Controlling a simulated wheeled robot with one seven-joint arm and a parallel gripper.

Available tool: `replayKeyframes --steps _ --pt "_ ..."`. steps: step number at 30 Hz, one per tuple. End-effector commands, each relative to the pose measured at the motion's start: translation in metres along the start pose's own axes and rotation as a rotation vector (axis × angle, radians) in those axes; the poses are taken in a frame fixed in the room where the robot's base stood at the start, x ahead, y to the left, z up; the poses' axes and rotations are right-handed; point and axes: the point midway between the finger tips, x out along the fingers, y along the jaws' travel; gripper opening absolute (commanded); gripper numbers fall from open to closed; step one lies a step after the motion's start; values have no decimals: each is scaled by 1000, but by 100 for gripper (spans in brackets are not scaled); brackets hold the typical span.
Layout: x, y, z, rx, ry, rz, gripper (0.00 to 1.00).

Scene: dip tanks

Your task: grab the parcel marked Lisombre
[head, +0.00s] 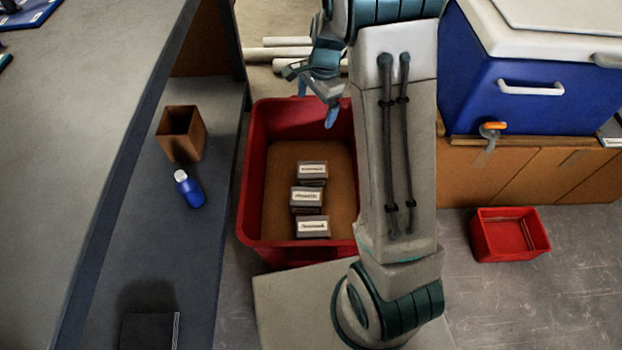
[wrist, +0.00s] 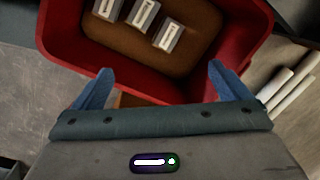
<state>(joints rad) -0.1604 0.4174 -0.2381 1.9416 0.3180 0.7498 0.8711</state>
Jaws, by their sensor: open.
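Three small grey parcels with white labels lie in a row on the brown floor of a red bin (head: 247,190): a far parcel (head: 312,173), a middle parcel (head: 306,200) and a near parcel (head: 312,227). The print is too small to read, so I cannot tell which is marked Lisombre. The parcels also show at the top of the wrist view, as a left one (wrist: 106,10), a middle one (wrist: 143,15) and a right one (wrist: 168,37). My gripper (wrist: 160,88) is open and empty, above the bin's far edge and apart from the parcels.
A blue cooler (head: 520,98) stands on a wooden cabinet at right. A small red basket (head: 508,234) is on the floor. A shelf at left holds a brown open box (head: 182,134) and a blue bottle (head: 188,189). White pipes (head: 283,53) lie behind the bin.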

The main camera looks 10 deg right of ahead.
Motion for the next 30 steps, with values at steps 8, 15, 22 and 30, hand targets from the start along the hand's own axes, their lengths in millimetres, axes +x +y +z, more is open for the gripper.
replayKeyframes --steps 8,15,22,30 --pt "190 -27 -41 353 44 64 96" --pt "286 -33 -60 545 93 86 96" --pt "320 -32 -66 596 109 89 96" --pt "372 -26 -70 596 107 91 96"
